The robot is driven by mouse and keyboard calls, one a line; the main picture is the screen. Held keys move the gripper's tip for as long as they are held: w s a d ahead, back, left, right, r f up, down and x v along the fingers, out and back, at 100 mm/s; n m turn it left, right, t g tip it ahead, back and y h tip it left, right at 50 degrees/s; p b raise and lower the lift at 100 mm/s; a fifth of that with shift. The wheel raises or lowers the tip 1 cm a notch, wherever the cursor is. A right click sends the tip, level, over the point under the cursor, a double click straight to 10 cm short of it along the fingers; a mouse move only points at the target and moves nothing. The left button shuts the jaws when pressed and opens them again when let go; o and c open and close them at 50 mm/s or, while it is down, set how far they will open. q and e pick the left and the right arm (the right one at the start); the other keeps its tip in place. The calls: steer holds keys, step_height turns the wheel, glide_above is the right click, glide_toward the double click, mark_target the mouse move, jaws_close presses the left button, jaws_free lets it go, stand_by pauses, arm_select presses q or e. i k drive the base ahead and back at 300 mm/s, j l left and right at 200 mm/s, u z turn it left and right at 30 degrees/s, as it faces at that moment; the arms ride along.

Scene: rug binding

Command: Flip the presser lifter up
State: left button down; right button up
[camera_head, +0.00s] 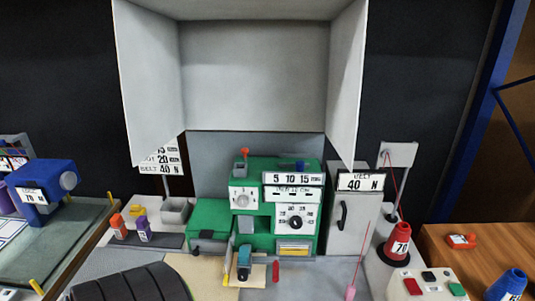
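A green binding machine (212,216) stands in the middle of the bench, with dials and a "5 10 15" scale on its front. A small teal block (244,258) sits low at its front, over a pale plate. A small red upright piece (276,271) stands just right of that plate; it may be the presser lifter, but I cannot tell for sure. An orange-topped knob (244,152) sticks up from the machine's top left. Neither of my grippers shows in the head view.
A grey hood (255,75) hangs above the machine. A grey cabinet (352,222) with a black handle stands right of it. A dark ribbed roll (130,284) lies front left. A red cone (398,243) and a button box (428,286) stand right. A blue machine (44,190) is far left.

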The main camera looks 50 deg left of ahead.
mark_target(274, 261)
steer(key=u, duration=1.7)
